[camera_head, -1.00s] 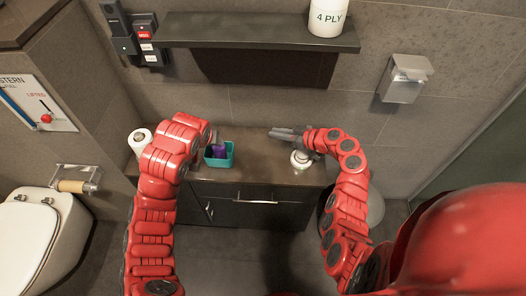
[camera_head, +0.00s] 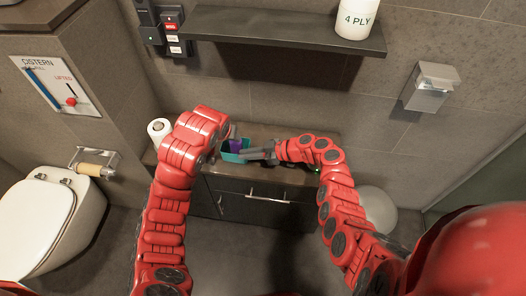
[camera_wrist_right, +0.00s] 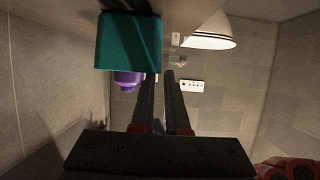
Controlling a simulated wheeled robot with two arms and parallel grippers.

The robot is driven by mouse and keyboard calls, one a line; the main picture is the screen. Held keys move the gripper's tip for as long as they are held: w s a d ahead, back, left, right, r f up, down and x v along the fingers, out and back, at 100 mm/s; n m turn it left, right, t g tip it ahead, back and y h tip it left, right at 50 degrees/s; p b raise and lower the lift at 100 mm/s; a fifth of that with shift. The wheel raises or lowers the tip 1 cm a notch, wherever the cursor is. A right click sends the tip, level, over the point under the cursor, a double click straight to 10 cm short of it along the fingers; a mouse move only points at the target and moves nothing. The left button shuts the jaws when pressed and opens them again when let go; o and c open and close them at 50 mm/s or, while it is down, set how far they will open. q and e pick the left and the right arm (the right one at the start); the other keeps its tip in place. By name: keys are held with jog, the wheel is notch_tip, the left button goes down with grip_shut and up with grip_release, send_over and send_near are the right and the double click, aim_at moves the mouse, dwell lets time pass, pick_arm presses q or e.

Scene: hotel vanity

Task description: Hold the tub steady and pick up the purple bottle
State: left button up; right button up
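The teal tub (camera_head: 231,157) stands on the dark vanity counter, with the purple bottle (camera_head: 233,132) standing up inside it. In the right wrist view the tub (camera_wrist_right: 128,42) is large at the upper left, and the purple bottle (camera_wrist_right: 128,78) pokes out past its edge. My right gripper (camera_head: 249,154) is beside the tub's right side, its fingers pointing left toward it. The wrist view shows its two fingers apart with nothing between them. My left arm reaches to the tub's left side; its gripper is mostly hidden behind the red wrist, so its fingers cannot be made out.
A white paper roll (camera_head: 159,130) stands on the counter left of my left arm. A shelf (camera_head: 275,35) with a white 4 PLY roll (camera_head: 357,18) hangs above the counter. A drawer handle (camera_head: 253,196) is on the vanity front.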

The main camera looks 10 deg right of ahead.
aim_at(233, 155)
jog(key=shift+x, duration=2.75)
jog(key=shift+r, duration=0.1)
grip_shut()
